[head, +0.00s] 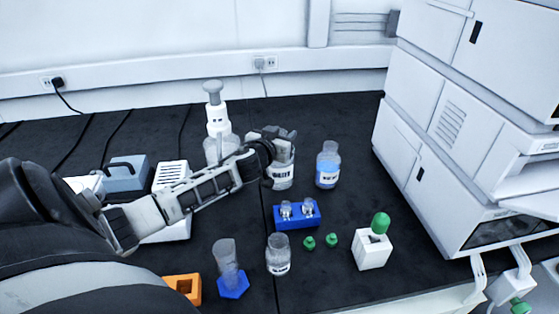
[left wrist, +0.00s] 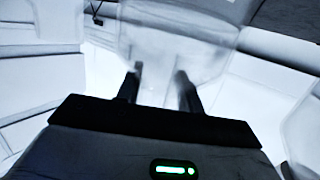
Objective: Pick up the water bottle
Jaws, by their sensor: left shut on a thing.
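A clear bottle with a white, dark-lettered label (head: 282,172) stands behind the blue vial rack; I take it for the water bottle, though the label is too small to read surely. My left gripper (head: 278,140) is shut on its upper part and hides its top. In the left wrist view, the two dark fingers (left wrist: 160,88) lie against the clear, blurred bottle (left wrist: 175,50). Whether its base touches the bench is unclear. My right gripper is not in view.
A bottle of blue liquid (head: 327,165) stands close on the right, and a white-topped dispenser bottle (head: 217,120) on the left. In front are a blue vial rack (head: 298,222), a clear jar (head: 278,255) and green caps (head: 309,242). A chromatography stack (head: 450,130) bounds the right.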

